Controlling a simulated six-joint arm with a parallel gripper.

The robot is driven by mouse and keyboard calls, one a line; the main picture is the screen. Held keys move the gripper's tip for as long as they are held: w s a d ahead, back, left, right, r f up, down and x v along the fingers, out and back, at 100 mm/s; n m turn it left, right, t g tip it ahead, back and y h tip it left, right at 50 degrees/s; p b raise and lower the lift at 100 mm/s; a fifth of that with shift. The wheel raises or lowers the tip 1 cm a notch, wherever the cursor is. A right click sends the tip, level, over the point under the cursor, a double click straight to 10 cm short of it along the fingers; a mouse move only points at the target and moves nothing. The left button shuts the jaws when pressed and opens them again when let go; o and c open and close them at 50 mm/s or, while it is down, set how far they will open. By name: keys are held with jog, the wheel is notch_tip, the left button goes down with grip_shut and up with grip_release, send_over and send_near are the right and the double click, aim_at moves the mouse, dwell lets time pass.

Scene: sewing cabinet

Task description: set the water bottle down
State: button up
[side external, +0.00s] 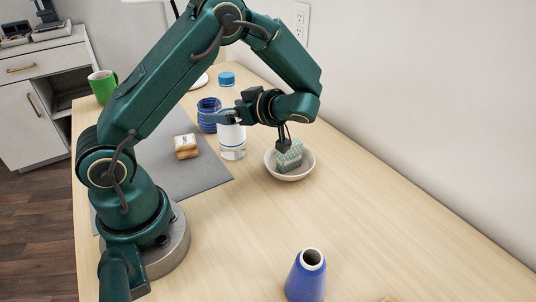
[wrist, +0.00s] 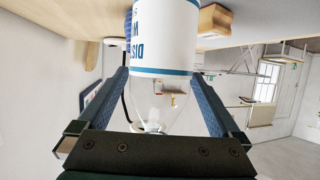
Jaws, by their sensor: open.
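In the wrist view my open gripper (wrist: 160,82) has one finger on each side of the bottle (wrist: 165,40), which appears upside down. Gaps show between the fingers and the bottle, so the bottle does not look clamped.
A blue ribbed cup (side external: 208,115) stands close behind the bottle. A tan block (side external: 186,147) lies on the grey mat (side external: 205,180). A white bowl (side external: 290,177) with a green block (side external: 290,155) is to the right.

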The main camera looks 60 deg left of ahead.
jog(key=v, duration=0.9)
jog(key=s+d+r+m+t+h, duration=0.3)
jog(key=s+d+m+t+h, duration=0.6)
jog(key=m, duration=1.2)
jog(key=shift+s+d+h, duration=0.9)
jog(key=shift+d+h, duration=0.3)
jog(key=shift+h, duration=0.9)
